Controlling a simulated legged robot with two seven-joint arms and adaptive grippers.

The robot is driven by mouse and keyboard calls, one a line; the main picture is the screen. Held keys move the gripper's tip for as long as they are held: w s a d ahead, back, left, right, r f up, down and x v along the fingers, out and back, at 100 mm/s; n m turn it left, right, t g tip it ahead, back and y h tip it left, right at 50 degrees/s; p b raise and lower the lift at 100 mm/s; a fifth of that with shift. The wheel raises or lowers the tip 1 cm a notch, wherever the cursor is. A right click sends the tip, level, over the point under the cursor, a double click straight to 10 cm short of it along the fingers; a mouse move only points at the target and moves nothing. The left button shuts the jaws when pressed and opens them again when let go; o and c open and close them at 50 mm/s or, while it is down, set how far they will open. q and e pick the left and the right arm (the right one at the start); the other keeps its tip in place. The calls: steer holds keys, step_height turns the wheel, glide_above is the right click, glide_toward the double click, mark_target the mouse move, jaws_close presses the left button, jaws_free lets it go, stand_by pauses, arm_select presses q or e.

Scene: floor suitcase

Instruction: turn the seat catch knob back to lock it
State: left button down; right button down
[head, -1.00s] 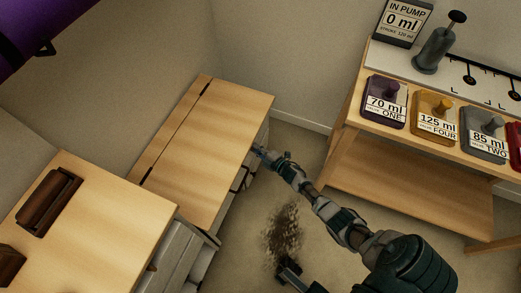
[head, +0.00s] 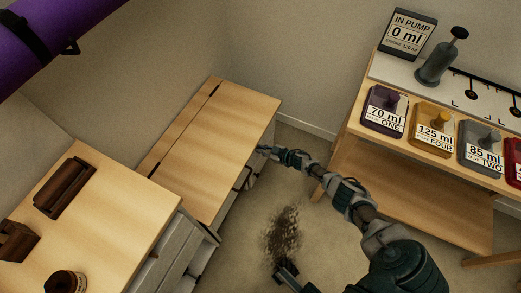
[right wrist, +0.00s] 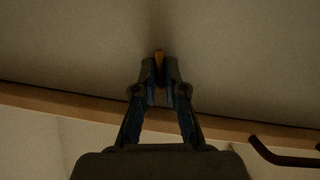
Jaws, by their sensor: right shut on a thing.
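The seat is a wooden-topped bench (head: 215,150) in the middle of the head view, with its top lying flat. My right gripper (head: 264,149) is at the front side of the bench, close to its right end. In the right wrist view my right gripper (right wrist: 159,72) is shut on a small orange-brown knob (right wrist: 158,56). Only the knob's end shows between the fingertips, so its turn angle cannot be told. In the head view the knob is too small or hidden to make out.
A dark bar handle (right wrist: 285,155) shows right of the gripper in the wrist view. A wooden shelf unit (head: 420,190) with labelled blocks stands at the right. A wooden-topped cabinet (head: 115,215) stands at the left. A dark patch (head: 283,235) marks the open floor.

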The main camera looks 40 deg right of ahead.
steer(key=shift+s+d+f+m+g+y+b, duration=0.15)
steer(key=shift+d+f+m+g+y+b, duration=0.2)
steer(key=shift+m, duration=0.35)
steer(key=shift+r, duration=0.1)
steer(key=c, duration=1.2)
jaws_free()
steer(key=shift+c, duration=0.2)
steer(key=shift+w+a+r, duration=0.15)
steer(key=shift+w+a, duration=0.05)
